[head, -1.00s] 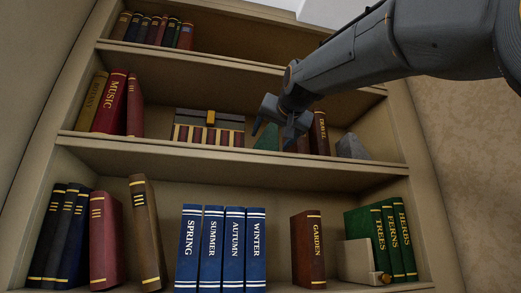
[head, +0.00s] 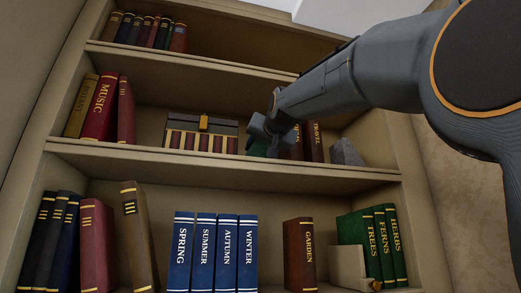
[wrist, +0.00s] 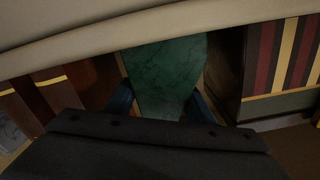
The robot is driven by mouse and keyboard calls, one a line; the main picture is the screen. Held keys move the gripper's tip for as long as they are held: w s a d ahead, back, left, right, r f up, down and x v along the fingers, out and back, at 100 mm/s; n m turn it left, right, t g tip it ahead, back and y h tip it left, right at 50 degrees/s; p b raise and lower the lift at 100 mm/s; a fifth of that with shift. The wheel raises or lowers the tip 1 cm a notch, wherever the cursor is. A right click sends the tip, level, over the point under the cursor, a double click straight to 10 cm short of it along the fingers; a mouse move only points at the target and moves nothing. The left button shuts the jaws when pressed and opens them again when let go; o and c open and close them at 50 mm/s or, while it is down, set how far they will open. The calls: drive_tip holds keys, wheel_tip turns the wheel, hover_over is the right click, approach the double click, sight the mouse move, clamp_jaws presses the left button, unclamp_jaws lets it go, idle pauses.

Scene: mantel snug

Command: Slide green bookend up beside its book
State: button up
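The green bookend (wrist: 165,70) is a marbled green block on the middle shelf. It fills the centre of the wrist view. In the head view only a small part of it (head: 258,149) shows beside my gripper (head: 272,138). My gripper, also in the wrist view (wrist: 162,98), has its dark blue fingers apart, one on each side of the bookend. No clear gap shows at the fingertips, and firm contact cannot be judged. Brown books (head: 315,142), one lettered TRAVEL, stand to the right of the bookend in the head view, partly hidden by my gripper.
A striped box-like object with a gold clasp (head: 203,123) stands to the left of the bookend, with a narrow dark gap between. A grey bookend (head: 346,152) stands right of the brown books. The shelf above (wrist: 60,35) passes close by.

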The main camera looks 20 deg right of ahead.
clamp_jaws()
drive_tip(key=shift+d+b, duration=0.45)
drive_tip(key=shift+d, duration=1.7)
drive_tip(key=o, duration=0.9)
unclamp_jaws()
drive_tip(key=shift+s, duration=0.15)
drive_tip(key=shift+s+b, duration=2.05)
drive_tip(key=shift+s, duration=1.75)
